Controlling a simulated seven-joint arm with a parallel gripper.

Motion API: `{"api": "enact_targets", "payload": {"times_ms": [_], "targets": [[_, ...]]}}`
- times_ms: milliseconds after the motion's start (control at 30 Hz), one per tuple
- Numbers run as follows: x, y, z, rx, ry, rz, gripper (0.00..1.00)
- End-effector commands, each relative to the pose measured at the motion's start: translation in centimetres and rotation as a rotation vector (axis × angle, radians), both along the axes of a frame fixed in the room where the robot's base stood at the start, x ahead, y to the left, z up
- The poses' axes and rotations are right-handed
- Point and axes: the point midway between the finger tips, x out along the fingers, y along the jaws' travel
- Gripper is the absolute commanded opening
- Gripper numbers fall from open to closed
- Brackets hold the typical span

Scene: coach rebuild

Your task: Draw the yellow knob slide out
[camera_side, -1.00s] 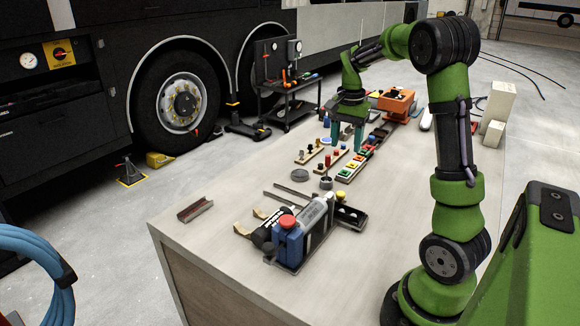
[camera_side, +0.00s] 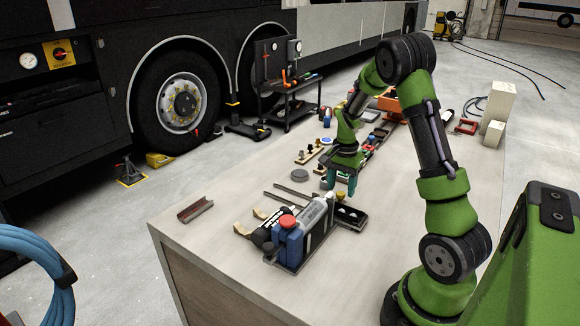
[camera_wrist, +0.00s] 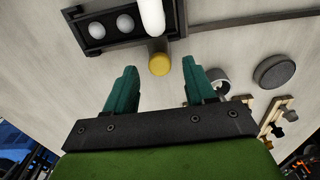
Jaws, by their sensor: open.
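The yellow knob (camera_wrist: 159,64) shows in the wrist view as a small round piece at the edge of a black tray-like unit (camera_wrist: 96,42) with pale round pieces in it. A white rounded piece (camera_wrist: 152,14) lies just beyond the knob. My gripper (camera_wrist: 159,72) is open, its two green fingers apart on either side of the knob in the picture. I cannot tell the height gap or any contact. In the side view my gripper (camera_side: 341,188) points down near the black unit (camera_side: 349,217); the knob is hard to make out there.
A grey disc (camera_wrist: 274,71) and a small ring (camera_wrist: 218,82) lie to the right in the wrist view. In the side view a crate of bottles (camera_side: 290,240) stands close in front. A reddish channel piece (camera_side: 195,210) lies left.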

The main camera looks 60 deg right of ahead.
Motion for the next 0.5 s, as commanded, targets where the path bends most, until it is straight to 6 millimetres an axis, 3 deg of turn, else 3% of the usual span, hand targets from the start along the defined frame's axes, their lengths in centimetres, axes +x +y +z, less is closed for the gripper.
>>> {"api": "enact_targets", "payload": {"times_ms": [200,467,500], "targets": [[-0.02,0.03,-1.42,0.001,0.000,-0.001,0.55],[-0.01,0.03,-1.48,0.000,0.000,0.000,0.55],[-0.01,0.03,-1.47,0.000,0.000,0.000,0.49]]}}
